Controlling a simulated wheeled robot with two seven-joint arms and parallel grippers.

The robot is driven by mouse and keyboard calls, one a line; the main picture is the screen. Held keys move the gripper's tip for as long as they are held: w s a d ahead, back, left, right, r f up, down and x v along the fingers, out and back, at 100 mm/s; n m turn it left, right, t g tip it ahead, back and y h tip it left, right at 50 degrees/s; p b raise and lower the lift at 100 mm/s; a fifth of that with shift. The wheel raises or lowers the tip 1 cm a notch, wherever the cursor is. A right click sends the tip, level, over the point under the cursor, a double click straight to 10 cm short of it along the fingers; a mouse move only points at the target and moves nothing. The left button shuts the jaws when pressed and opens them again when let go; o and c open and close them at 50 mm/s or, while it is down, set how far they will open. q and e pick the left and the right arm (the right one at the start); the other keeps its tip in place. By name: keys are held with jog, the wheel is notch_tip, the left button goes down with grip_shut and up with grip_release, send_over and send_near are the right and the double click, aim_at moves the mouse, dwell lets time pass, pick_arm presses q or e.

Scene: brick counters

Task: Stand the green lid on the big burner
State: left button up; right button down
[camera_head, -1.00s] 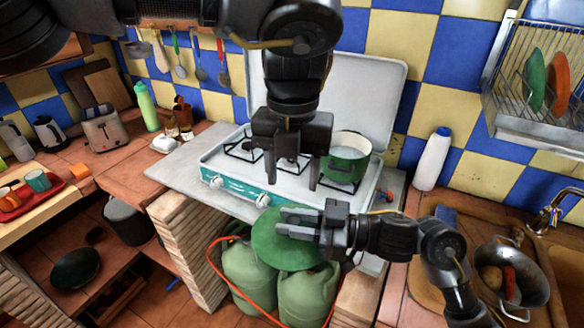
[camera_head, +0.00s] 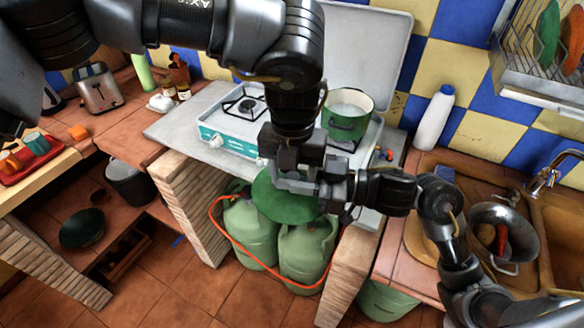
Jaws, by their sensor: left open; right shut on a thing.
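The green lid (camera_head: 284,207) is a round disc held in front of the stove, above the gas bottles. My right gripper (camera_head: 283,182) is shut on it. My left gripper (camera_head: 300,178) is open, pointing down right at the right gripper and the lid; its fingertips are partly hidden and I cannot tell whether they touch the lid. The stove (camera_head: 212,137) is white and teal with its cover raised. A burner (camera_head: 245,104) at its left is bare. A green pot (camera_head: 347,122) stands at its right. My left arm hides the stove's middle.
Two green gas bottles (camera_head: 250,238) with an orange hose stand under the stove. A white bottle (camera_head: 434,118) stands right of the stove. A pan (camera_head: 488,218) with food sits in the sink at the right. A toaster (camera_head: 97,90) and a red tray (camera_head: 30,158) are left.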

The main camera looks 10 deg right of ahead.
pick_arm(q)
grip_shut()
pick_arm(e)
jog(key=c, duration=1.1)
grip_release()
jog(key=shift+o, duration=0.2)
jog(key=shift+d, duration=0.1)
jog(key=v, duration=1.1)
jog(key=shift+s+d, duration=0.2)
jog(key=shift+d, duration=0.15)
